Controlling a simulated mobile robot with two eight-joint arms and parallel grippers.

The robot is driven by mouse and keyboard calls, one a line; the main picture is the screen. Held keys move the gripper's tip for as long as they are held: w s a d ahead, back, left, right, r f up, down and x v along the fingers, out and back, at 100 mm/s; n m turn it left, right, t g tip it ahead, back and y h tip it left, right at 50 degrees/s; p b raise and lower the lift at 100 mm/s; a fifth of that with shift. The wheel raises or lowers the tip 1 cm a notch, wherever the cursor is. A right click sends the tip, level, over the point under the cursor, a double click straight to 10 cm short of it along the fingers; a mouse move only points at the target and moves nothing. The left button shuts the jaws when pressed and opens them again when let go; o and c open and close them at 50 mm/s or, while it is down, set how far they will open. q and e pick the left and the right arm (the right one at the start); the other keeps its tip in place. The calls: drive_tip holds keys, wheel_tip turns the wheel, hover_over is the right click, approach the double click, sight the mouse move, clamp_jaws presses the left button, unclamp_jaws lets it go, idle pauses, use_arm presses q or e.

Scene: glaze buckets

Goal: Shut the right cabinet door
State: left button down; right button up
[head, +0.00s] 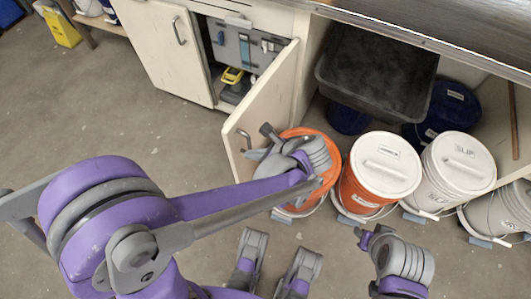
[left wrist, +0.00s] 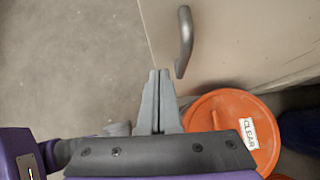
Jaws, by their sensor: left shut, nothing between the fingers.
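The right cabinet door (head: 268,103) is a cream panel standing open, jutting out from the cabinet toward me. Its grey bar handle (head: 243,139) is near the free edge. In the left wrist view the door (left wrist: 235,45) fills the upper right, with the handle (left wrist: 185,42) hanging down. My left gripper (head: 259,142) is beside the door's free edge near the handle. In the left wrist view its fingers (left wrist: 158,78) are together, empty, left of the handle and apart from it in the picture. Contact with the door cannot be told. My right gripper (head: 368,238) is low at the right; its fingers are unclear.
An orange bucket (head: 322,150) stands beside the door, partly behind my left wrist. Another orange bucket with a white lid (head: 386,165) and white buckets (head: 459,163) line up rightward. The cabinet's left door (head: 160,45) is beside the tool-filled opening.

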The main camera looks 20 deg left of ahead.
sight(233, 148)
use_arm(q)
drive_tip(key=shift+w+a, duration=0.2)
drive_tip(key=shift+a, duration=0.8)
drive_tip(key=shift+w+a, duration=0.15)
drive_tip(key=shift+a, duration=0.8)
use_arm(e)
drive_tip(key=shift+f, duration=0.3)
